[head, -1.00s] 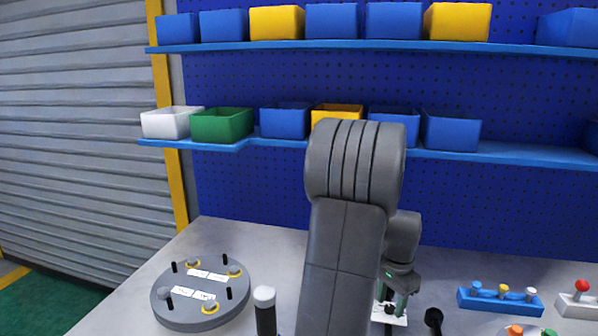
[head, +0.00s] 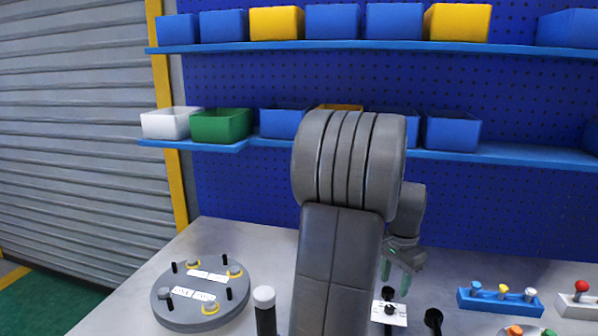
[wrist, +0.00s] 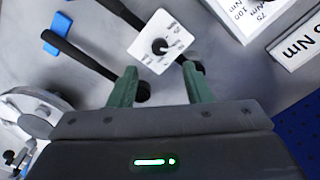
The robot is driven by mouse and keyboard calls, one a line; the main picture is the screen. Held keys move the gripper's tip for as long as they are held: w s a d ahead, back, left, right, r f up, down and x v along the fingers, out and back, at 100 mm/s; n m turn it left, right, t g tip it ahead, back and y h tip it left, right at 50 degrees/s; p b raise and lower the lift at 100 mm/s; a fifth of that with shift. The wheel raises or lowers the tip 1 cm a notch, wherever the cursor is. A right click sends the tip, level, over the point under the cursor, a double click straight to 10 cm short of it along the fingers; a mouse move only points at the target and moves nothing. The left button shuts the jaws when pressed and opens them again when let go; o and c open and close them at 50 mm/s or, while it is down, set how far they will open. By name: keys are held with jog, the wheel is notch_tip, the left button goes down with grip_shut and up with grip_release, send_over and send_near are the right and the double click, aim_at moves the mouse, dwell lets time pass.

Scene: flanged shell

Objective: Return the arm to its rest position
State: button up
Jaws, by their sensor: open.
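My gripper (head: 397,272) is in the head view right of my grey arm, raised above the workbench and pointing down. In the wrist view its two green fingers (wrist: 158,88) are apart with nothing held between them. Below it is a black-handled tool with a white square dial plate (head: 391,313); the plate also shows in the wrist view (wrist: 161,45), beyond the fingertips. A second black tool (head: 433,319) lies just right of it. My arm hides part of the bench and the shelf bins.
A round grey flanged shell (head: 200,294) with pegs and yellow rings sits on the bench at left. A white-topped black post (head: 264,305) stands beside it. A blue block with knobs (head: 500,300) is at right. Shelves with bins (head: 452,131) line the back wall.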

aim_at(390, 307)
notch_tip(390, 307, down, 7)
jog(key=shift+f, duration=0.4)
jog(key=n+b, duration=0.1)
jog(key=n, duration=0.5)
jog(key=n+b, duration=0.1)
jog(key=n, duration=0.4)
jog(key=shift+n, duration=0.3)
jog(key=shift+r+n+b, duration=0.3)
notch_tip(390, 307, up, 7)
jog(key=shift+r, duration=0.1)
jog(key=shift+a, duration=0.2)
